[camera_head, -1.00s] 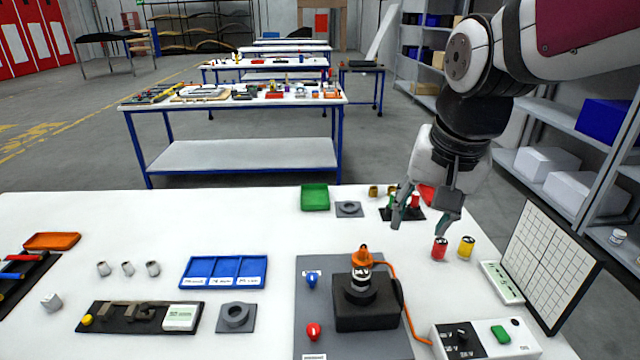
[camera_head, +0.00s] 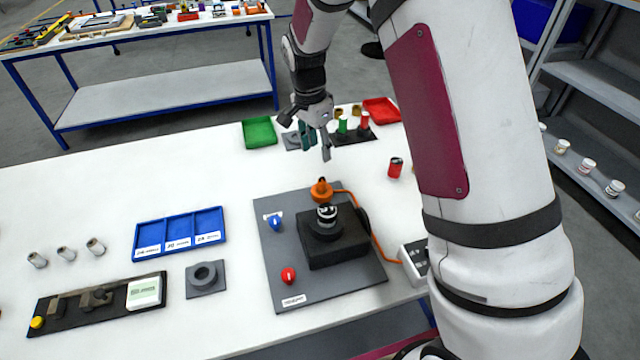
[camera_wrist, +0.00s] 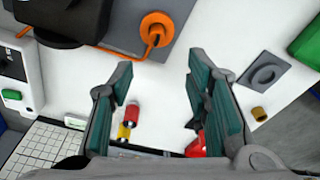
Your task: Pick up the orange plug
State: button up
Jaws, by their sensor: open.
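The orange plug (camera_head: 321,188) with its orange cable stands at the back edge of the black block (camera_head: 340,246) on a grey plate (camera_head: 265,262). In the wrist view the plug (camera_wrist: 157,28) shows at the top centre, beyond the fingertips, its cable bending down around it. My gripper (camera_head: 316,147) is open and empty above the table, behind the plug in the head view and apart from it. In the wrist view the two green-padded fingers of my gripper (camera_wrist: 160,68) are spread wide with bare white table between them.
A blue knob (camera_head: 275,222) and a red knob (camera_head: 288,275) sit on the grey plate. A green tray (camera_head: 259,132), a red tray (camera_head: 381,110), a red can (camera_head: 395,168) and a rack with green and red pieces (camera_head: 352,135) surround the gripper.

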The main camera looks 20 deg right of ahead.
aim_at(322, 181)
jog(key=f, duration=0.5)
jog(key=f+p, duration=0.1)
jog(key=f, duration=0.1)
jog(key=shift+d+f, duration=0.15)
jog(key=shift+d, duration=0.25)
notch_tip(322, 181, down, 4)
jog(key=shift+s+d+f+p, duration=0.15)
jog(key=shift+f+p, duration=0.05)
jog(key=shift+p, duration=0.5)
jog(key=shift+f, duration=0.45)
grip_shut()
